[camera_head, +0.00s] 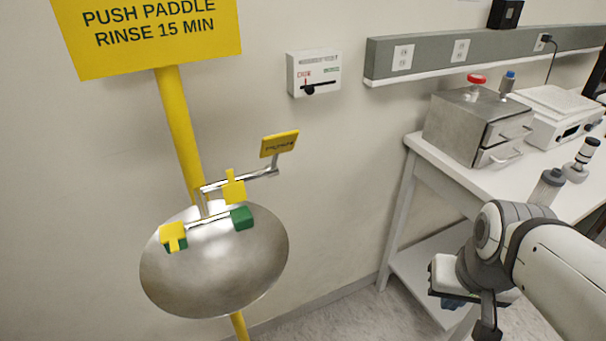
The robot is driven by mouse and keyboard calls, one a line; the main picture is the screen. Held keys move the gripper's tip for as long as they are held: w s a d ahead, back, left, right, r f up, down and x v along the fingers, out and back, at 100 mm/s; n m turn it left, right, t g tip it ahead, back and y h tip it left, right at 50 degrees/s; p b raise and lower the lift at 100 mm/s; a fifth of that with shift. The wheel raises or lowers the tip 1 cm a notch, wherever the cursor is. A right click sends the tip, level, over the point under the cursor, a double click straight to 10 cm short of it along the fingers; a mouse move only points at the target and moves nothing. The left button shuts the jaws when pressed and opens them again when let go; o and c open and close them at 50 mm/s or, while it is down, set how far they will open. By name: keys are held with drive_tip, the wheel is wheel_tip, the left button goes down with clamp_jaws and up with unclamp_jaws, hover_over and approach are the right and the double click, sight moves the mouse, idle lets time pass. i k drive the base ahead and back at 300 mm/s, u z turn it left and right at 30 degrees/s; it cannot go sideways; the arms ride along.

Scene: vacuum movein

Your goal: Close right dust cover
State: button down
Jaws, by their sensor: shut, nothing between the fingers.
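The eyewash has a round steel bowl (215,265) with two green nozzle heads on a crossbar. The right dust cover (234,188) is a yellow flap that stands raised, above and behind the right green head (242,218), whose top is bare. The left dust cover (172,234), also yellow, lies down over the left green head. The push paddle (279,144) is yellow, up to the right on a metal lever. My gripper (487,328) is at the lower right, well away from the bowl and touching nothing I can see. It is shut and empty; its fingers are partly hidden.
A yellow post (178,125) with a sign rises behind the bowl. A white bench (430,160) stands at right, bearing a metal drawer box (465,127) and a white instrument (558,112). A wall box (314,73) hangs above. Space between the bowl and my gripper looks free.

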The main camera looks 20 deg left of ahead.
sight(234, 192)
drive_tip(key=u, duration=0.15)
drive_tip(key=i, duration=0.15)
drive_tip(key=z, duration=0.65)
drive_tip(key=k, duration=0.25)
drive_tip(key=u, duration=2.2)
